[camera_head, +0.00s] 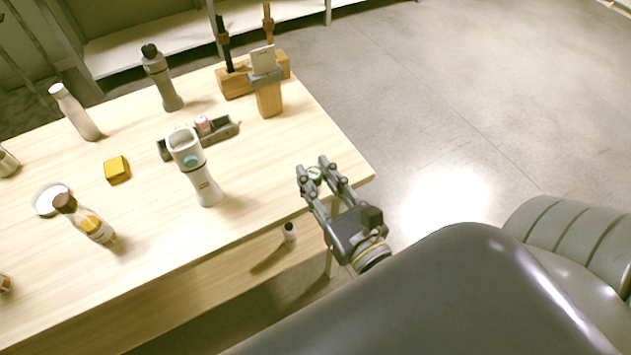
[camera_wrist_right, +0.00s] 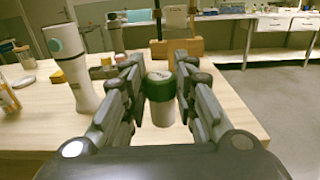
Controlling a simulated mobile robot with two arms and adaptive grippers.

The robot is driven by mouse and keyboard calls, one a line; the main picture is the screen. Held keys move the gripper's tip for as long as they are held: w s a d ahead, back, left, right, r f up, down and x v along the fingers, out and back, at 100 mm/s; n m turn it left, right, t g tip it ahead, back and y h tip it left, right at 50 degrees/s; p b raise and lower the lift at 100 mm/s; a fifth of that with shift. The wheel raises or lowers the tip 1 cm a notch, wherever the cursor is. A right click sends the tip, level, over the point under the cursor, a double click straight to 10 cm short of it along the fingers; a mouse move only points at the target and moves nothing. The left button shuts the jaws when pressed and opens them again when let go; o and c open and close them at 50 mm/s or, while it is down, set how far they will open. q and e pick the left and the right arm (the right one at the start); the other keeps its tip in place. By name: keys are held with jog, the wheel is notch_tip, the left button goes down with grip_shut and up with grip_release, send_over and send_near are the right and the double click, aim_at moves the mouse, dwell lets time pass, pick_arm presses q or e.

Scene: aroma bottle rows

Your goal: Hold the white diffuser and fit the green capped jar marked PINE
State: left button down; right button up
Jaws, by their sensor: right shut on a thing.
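The white diffuser (camera_head: 203,184) stands upright on the table, with an opening at its top and a teal round button below it. It also shows at the left of the right wrist view (camera_wrist_right: 79,70). My right gripper (camera_head: 315,172) is shut on a green capped jar (camera_wrist_right: 160,98) near the table's right edge. The jar has a pale body, and the mark on its cap is too small to read. In the head view the fingers hide most of the jar (camera_head: 315,176). The diffuser is to the left of this gripper, apart from it. My left gripper is not in view.
A dark tray (camera_head: 222,133) with small jars sits behind the diffuser. A yellow block (camera_head: 117,169), a grey bottle (camera_head: 162,79), a white bottle (camera_head: 76,113), a brown-capped bottle (camera_head: 86,220) and wooden blocks (camera_head: 268,98) stand on the table (camera_head: 150,250).

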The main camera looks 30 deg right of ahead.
jog(key=shift+d, duration=0.4)
jog(key=shift+w+a+r, duration=0.15)
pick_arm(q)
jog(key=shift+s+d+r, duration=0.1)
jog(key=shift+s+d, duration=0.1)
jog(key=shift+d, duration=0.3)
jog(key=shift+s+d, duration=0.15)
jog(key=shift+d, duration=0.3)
pick_arm(e)
jog(key=w+a+r+n+g+y, duration=0.5)
jog(key=w+a+r+n+y, duration=0.4)
jog(key=a, duration=0.9)
jog(key=shift+w+r+y, duration=1.9)
jog(key=shift+w+r, duration=0.95)
jog(key=shift+r, duration=0.15)
